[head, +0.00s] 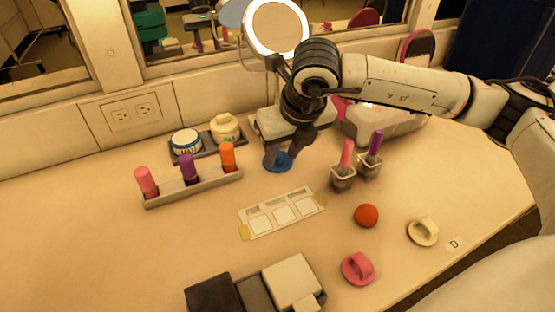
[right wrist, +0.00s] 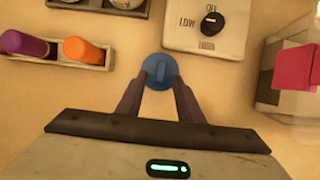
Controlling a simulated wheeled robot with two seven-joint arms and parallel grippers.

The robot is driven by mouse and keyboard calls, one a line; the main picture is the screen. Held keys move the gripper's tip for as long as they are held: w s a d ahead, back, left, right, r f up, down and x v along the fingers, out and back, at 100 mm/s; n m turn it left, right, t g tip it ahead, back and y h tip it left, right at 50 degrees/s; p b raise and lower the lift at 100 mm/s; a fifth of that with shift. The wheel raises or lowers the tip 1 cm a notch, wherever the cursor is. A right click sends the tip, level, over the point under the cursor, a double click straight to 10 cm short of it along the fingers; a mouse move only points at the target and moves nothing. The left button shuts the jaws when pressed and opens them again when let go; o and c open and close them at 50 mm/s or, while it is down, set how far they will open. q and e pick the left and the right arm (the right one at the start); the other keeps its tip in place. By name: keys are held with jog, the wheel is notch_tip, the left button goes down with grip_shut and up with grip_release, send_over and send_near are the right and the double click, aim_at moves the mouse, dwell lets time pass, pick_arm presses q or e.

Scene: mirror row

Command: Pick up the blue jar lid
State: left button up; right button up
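The blue jar lid (head: 278,162) lies on the table just in front of the grey lamp base. In the right wrist view the lid (right wrist: 158,66) is a round disc with a raised grip bar across its middle. My right gripper (head: 283,153) points down over the lid. Its fingers (right wrist: 160,78) are apart, one on each side of the grip bar, with a gap to it. They overlap the near part of the disc in the picture; I cannot tell whether they touch it. My left gripper is not in view.
A rack (head: 193,188) with pink, purple and orange tubes and a tray with two jars (head: 186,141) stand left of the lid. Two holders (head: 343,178) with sticks stand right.

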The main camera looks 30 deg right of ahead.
jog(key=shift+f, duration=0.15)
grip_shut()
jog(key=shift+w, duration=0.1)
